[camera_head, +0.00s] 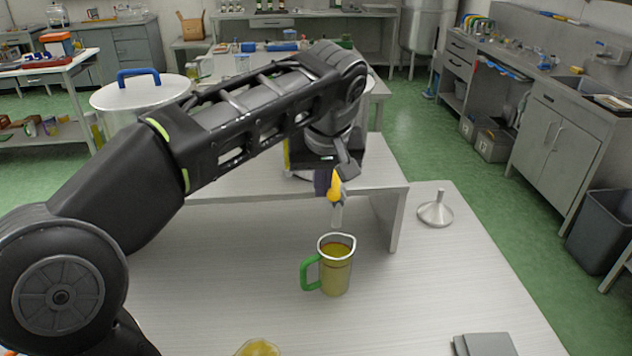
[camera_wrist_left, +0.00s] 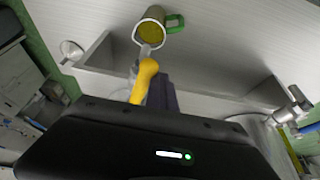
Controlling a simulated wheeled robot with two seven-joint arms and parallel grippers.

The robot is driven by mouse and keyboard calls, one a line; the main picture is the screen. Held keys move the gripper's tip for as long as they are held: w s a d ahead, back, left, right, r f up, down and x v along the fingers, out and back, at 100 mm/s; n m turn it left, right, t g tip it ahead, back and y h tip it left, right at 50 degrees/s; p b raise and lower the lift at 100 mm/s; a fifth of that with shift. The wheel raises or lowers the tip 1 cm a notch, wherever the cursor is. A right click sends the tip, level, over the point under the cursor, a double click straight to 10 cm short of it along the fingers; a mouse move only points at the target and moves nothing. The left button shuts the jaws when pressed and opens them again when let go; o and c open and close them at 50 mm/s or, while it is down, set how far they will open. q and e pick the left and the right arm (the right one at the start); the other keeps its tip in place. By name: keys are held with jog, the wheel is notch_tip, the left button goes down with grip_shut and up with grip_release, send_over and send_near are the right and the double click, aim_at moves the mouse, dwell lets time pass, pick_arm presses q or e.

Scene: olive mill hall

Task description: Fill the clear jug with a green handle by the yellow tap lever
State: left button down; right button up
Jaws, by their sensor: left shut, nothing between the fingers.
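The clear jug (camera_head: 337,268) stands upright on the table under the tap spout (camera_head: 336,217). Its green handle (camera_head: 310,273) points left. Golden liquid shows through its wall, with the surface below the rim. The jug (camera_wrist_left: 151,27) and the liquid also show in the left wrist view. The yellow tap lever (camera_head: 334,187) is above the spout and appears in the wrist view (camera_wrist_left: 144,79). My left gripper (camera_head: 345,168) is shut and empty, right at the lever; whether it touches is unclear. A falling stream cannot be made out. My right gripper is out of view.
A metal funnel (camera_head: 436,210) stands right of the raised shelf (camera_head: 391,215). A grey flat object (camera_head: 484,344) lies at the front right. A yellowish round item (camera_head: 258,347) is cut off at the front edge. A lidded pot (camera_head: 115,94) stands behind my left arm. The table right of the jug is clear.

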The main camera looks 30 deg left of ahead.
aim_at(334, 186)
pick_arm(q)
jog(key=shift+w+d, duration=0.25)
jog(key=shift+d, duration=0.25)
jog(key=shift+w+d, duration=0.25)
jog(key=shift+d, duration=0.25)
jog(key=r+p, duration=0.1)
jog(key=r, duration=0.1)
jog(key=r+p, duration=0.4)
jog(key=shift+w+d+r, duration=0.1)
jog(key=shift+w+d, duration=0.1)
jog(key=shift+d, duration=0.2)
jog(key=shift+a, duration=0.3)
jog(key=shift+s, duration=0.1)
jog(key=shift+a, duration=0.1)
